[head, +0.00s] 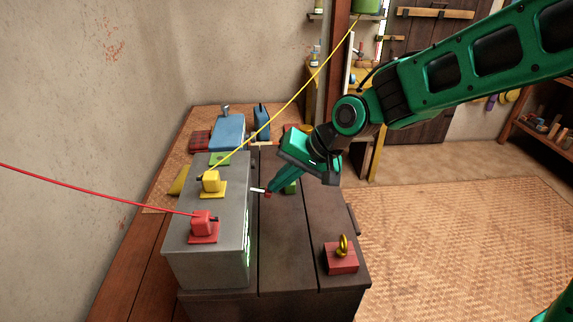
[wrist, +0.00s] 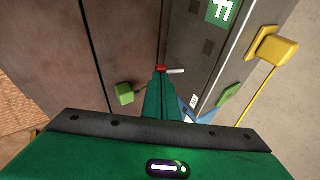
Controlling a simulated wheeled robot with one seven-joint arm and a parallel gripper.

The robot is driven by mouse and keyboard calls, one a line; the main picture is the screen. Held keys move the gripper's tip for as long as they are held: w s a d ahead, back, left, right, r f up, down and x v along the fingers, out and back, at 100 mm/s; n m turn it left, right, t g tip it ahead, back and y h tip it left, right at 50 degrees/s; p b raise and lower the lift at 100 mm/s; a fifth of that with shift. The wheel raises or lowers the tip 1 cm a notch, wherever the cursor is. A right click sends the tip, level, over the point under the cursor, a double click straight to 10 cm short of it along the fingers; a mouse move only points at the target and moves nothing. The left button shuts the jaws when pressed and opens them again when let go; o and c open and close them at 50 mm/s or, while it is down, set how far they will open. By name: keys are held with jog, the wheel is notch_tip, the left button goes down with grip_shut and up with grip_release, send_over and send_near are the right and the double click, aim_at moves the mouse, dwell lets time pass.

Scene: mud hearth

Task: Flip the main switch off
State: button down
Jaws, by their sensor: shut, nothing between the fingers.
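The main switch appears as a white lever (head: 257,190) with a red tip, sticking out from the side of a grey box (head: 206,259). The lever also shows in the wrist view (wrist: 176,71). My gripper (head: 269,193) is shut and empty, with its fingertips at the red tip; I cannot tell whether they touch it. In the wrist view my gripper (wrist: 160,76) points at the red tip (wrist: 160,68). A green label with a white letter F (wrist: 221,10) is on the box side, partly cut off.
A red plug (head: 202,223) and a yellow plug (head: 211,182), each with a cord, sit on the box. A green block (wrist: 124,93) and a red block with a yellow ring (head: 342,257) are on the dark chest (head: 285,240). Blue containers (head: 228,132) stand behind.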

jog(key=shift+a+r, duration=0.15)
jog(key=shift+a, duration=0.15)
jog(key=shift+a+r, duration=0.2)
jog(key=shift+a, duration=0.35)
jog(key=shift+r, duration=0.25)
jog(key=w+v, duration=0.1)
jog(key=v, duration=1.2)
jog(key=shift+a+r, duration=0.3)
jog(key=shift+r, duration=0.2)
